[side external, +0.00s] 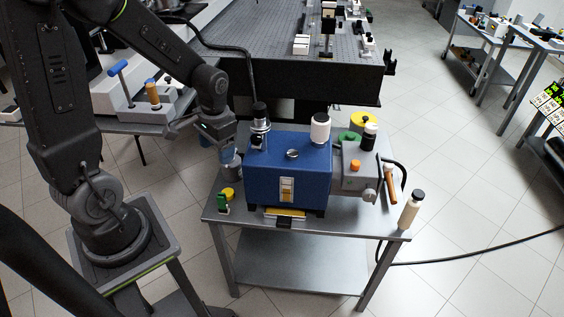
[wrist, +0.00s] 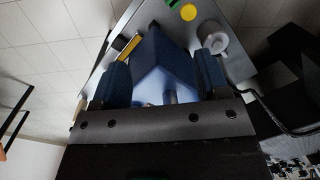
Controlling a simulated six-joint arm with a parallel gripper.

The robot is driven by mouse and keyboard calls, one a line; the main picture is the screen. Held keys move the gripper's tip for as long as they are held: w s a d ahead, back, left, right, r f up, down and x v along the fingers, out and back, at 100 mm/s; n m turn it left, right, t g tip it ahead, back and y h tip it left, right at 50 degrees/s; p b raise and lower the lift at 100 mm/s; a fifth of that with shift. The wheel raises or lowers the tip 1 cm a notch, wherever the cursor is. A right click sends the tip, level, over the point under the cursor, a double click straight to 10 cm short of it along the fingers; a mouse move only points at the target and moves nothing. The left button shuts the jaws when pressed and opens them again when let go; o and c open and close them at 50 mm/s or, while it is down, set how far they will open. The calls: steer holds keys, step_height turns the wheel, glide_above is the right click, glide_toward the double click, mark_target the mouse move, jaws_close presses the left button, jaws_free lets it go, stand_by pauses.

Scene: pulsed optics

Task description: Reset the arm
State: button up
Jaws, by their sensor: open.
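My gripper (side external: 222,143) hangs from the arm at the left of the work table, above the table's left edge and beside the blue box (side external: 290,172). In the wrist view my gripper (wrist: 163,80) shows two blue fingers standing apart, with nothing visibly held between them. The blue box (wrist: 163,50) shows beyond and between the fingers. In the side view the gripper's fingertips are hard to make out against a grey-blue cylinder (side external: 231,163).
A perforated optical bench (side external: 270,50) stands behind.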

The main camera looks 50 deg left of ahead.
steer(key=s+d+r+m+t, duration=0.1)
steer(key=s+d+r+t, duration=0.2)
steer(key=d+r, duration=0.3)
steer(key=s+d+r+t, duration=0.3)
steer(key=d+r, duration=0.3)
steer(key=r, duration=0.4)
steer(key=shift+s+d+r+m+h, duration=0.15)
steer(key=shift+s+r+m+h, duration=0.1)
steer(key=shift+s+m+h, duration=0.2)
